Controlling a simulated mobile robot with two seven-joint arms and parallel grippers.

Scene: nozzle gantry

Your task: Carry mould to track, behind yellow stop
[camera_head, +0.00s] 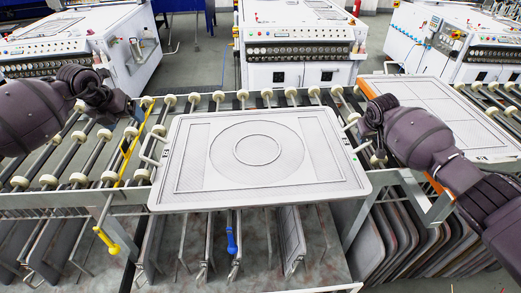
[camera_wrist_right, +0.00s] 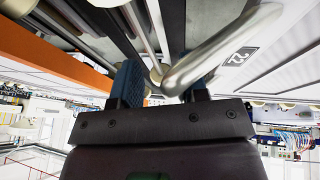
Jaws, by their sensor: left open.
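The mould (camera_head: 315,175) is a flat light-grey plate with a ring in its middle. It lies level over the front part of the roller track (camera_head: 95,150), its front edge over the front rail. It has a handle on the left (camera_head: 148,150) and one on the right, partly hidden. A yellow stop bar (camera_head: 132,150) crosses the track just left of the mould. My left gripper (camera_head: 136,112) is open and empty, above the stop bar's far end. My right gripper (camera_wrist_right: 163,88) is at the right handle (camera_wrist_right: 225,50); its fingers are apart, with a gap beside the handle.
Several plates (camera_head: 400,240) stand upright in a rack below. White machines (camera_head: 295,50) stand behind the track. A blue-handled tool (camera_head: 231,238) hangs below the mould.

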